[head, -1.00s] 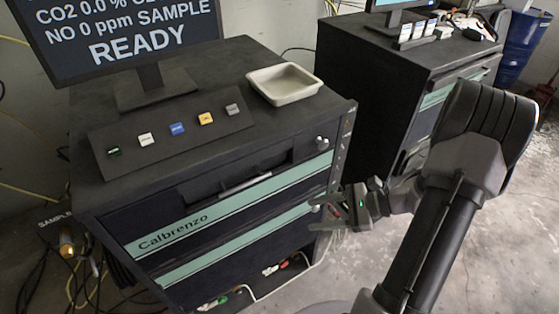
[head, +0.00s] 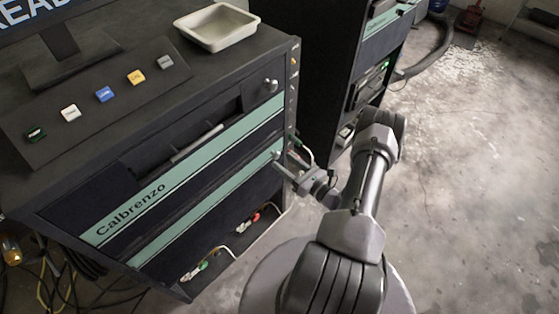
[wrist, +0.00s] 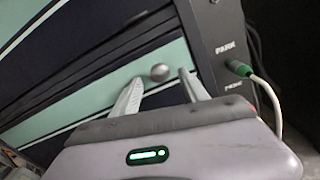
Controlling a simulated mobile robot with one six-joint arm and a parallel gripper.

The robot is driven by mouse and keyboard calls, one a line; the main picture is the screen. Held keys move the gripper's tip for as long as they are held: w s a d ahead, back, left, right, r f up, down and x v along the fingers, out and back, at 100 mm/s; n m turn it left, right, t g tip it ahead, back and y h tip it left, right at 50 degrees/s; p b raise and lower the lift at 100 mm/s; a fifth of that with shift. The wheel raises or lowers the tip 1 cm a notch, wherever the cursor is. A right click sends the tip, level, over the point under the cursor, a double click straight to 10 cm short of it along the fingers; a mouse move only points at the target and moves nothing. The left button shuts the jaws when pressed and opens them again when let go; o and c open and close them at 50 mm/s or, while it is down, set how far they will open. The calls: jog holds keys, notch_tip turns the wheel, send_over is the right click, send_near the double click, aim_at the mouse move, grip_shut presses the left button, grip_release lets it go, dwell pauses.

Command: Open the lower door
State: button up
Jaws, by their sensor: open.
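The lower door (head: 213,214) is a dark panel with a green stripe on the front of the black cabinet, and it looks shut. Its small round metal knob shows near the stripe's right end in the wrist view (wrist: 159,72). My gripper (head: 281,164) is at this right end in the head view. In the wrist view my gripper (wrist: 160,84) is open, with one finger left of the knob and one right. The knob lies between or just beyond the fingertips; I cannot tell whether they touch it.
The upper drawer (head: 180,165) labelled Calbrenzo has its own knob (head: 270,86). A green plug with a pale cable (wrist: 240,68) sits on the cabinet's side, close right of my gripper. A tray (head: 216,40) stands on top. Open floor (head: 470,180) lies to the right.

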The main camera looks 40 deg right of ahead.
aim_at(278, 157)
jog(key=shift+w+a, duration=0.1)
jog(key=shift+w, duration=1.5)
grip_shut()
